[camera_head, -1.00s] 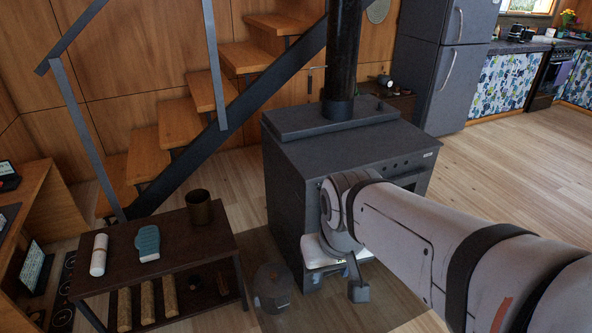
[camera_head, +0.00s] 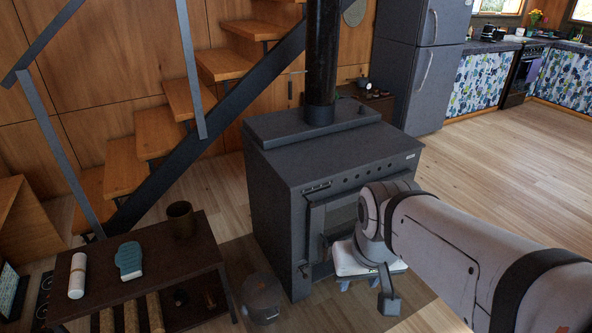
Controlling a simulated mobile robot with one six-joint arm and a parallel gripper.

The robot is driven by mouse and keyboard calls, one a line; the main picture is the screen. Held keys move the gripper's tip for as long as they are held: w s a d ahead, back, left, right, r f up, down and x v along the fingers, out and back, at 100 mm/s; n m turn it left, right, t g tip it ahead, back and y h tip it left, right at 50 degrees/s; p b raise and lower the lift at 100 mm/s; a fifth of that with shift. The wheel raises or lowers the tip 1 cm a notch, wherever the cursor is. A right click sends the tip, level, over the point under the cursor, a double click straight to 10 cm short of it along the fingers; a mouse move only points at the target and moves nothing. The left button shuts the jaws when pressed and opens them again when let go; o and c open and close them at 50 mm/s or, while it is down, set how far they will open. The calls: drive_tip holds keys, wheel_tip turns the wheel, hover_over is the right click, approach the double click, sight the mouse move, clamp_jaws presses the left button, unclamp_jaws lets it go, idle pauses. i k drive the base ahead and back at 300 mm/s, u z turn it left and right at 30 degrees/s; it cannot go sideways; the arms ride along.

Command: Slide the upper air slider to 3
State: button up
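The dark grey stove (camera_head: 275,190) stands in the middle of the head view, its front turned to the right. A small slotted fitting (camera_head: 318,187) at the upper left of that front, above the door, looks like the upper air slider. Its setting and numbers are too small to read. My gripper (camera_head: 388,302) points down in front of the stove, to the right of and below this fitting, and apart from it. My arm covers the right part of the stove front. The fingers are not clear enough to tell open from shut.
A dark low table (camera_head: 160,262) with a brown mug (camera_head: 181,219), a white cylinder (camera_head: 77,276) and a teal mitt (camera_head: 129,260) stands left of the stove. A dark bucket (camera_head: 262,298) sits on the floor between them. Floor to the right is clear.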

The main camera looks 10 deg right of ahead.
sight(311, 205)
drive_tip(key=i, duration=1)
drive_tip(key=u, duration=0.7)
drive_tip(key=k, duration=0.5)
drive_tip(key=z, duration=0.55)
